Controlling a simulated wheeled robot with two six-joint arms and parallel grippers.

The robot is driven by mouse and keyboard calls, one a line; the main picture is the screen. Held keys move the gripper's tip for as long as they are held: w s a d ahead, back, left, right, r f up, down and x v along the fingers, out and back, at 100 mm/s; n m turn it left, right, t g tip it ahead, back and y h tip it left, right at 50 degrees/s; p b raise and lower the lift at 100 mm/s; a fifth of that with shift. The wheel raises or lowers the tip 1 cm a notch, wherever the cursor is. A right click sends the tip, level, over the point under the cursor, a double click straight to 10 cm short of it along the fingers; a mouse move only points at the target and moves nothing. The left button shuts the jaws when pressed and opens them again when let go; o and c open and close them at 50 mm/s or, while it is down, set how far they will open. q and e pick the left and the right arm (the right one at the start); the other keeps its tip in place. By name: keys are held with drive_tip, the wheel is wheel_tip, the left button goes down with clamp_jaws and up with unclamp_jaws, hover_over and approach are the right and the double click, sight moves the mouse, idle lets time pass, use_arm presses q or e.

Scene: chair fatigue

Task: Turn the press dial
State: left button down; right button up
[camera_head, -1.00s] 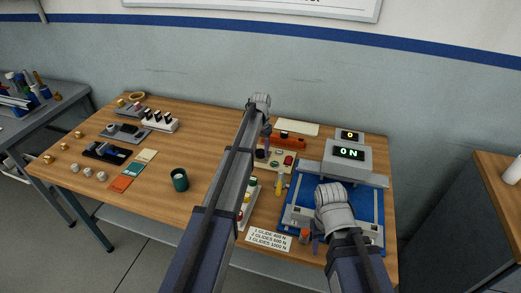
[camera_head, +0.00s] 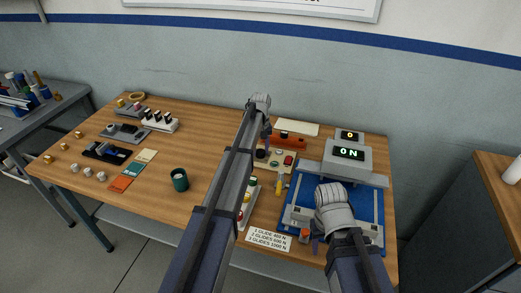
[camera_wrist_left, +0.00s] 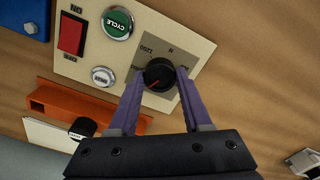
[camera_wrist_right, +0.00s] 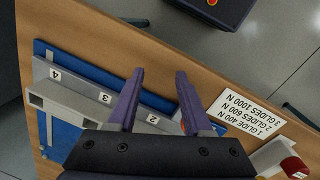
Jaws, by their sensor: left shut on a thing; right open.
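The press dial is a black round knob (camera_wrist_left: 159,74) with a red pointer line, on a grey scale plate of a cream control panel (camera_wrist_left: 205,50). In the left wrist view my left gripper (camera_wrist_left: 160,85) has its two purple fingers on either side of the knob, shut on it. The panel also carries a green CYCLE button (camera_wrist_left: 117,23) and a red ON switch (camera_wrist_left: 72,34). In the head view the press (camera_head: 347,172) stands on a blue base with a display reading 0 N. My right gripper (camera_wrist_right: 155,105) is open and empty above the press's front edge.
A sign with glide loads (camera_head: 269,239) lies at the front edge. An orange block (camera_head: 289,139) sits behind the panel. A dark green cup (camera_head: 180,180) and several small parts stand on the left of the table. Bare wood lies around the cup.

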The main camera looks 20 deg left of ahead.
sight(261, 152)
idle(0.4)
use_arm(q)
drive_tip(key=shift+c, duration=1.7)
unclamp_jaws()
wheel_tip(261, 152, up, 8)
drive_tip(key=p, duration=0.8)
use_arm(e)
wheel_tip(261, 152, up, 8)
use_arm(q)
drive_tip(key=shift+f, duration=0.15)
use_arm(e)
drive_tip(key=shift+f, duration=0.1)
